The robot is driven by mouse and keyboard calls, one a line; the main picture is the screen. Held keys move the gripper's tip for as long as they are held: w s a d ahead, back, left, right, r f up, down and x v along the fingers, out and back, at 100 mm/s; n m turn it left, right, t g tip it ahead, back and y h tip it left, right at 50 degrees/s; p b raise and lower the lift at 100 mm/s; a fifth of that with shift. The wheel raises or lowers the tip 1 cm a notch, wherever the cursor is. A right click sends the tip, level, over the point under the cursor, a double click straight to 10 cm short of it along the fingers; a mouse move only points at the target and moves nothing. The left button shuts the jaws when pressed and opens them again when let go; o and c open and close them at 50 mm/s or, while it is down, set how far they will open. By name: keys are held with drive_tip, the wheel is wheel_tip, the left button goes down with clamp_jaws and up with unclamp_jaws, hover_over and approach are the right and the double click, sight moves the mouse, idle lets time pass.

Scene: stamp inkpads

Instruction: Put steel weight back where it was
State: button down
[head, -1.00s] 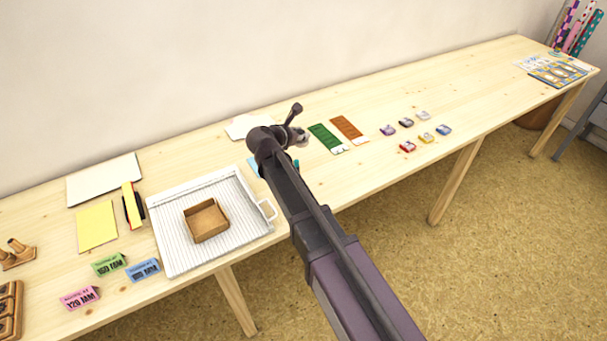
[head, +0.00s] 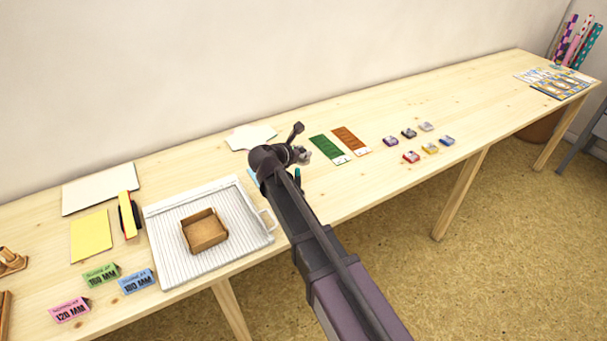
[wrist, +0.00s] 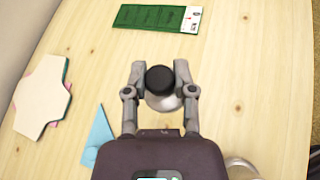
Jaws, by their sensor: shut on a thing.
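The steel weight (wrist: 161,88) is a small silvery piece with a black round top, seen from above in the wrist view. My gripper (wrist: 160,72) is shut on it, with one finger on each side. In the head view my gripper (head: 303,156) is over the table, left of the green card, and my arm hides most of what lies below it. I cannot tell whether the weight touches the table or hangs just above it.
A green card (head: 329,149) and a brown card (head: 350,139) lie right of my gripper. White cut paper (head: 250,137) lies behind it, and a blue piece (wrist: 97,136) lies close by. Several small inkpads (head: 411,157) sit farther right.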

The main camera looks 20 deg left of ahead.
sight(300, 160)
drive_tip(key=shift+f+b, duration=1.25)
drive_tip(key=shift+f, duration=0.4)
drive_tip(key=shift+f+b, duration=1.85)
drive_tip(key=shift+b, duration=0.05)
drive_tip(key=shift+f, duration=0.15)
drive_tip(key=shift+c, duration=2.2)
unclamp_jaws()
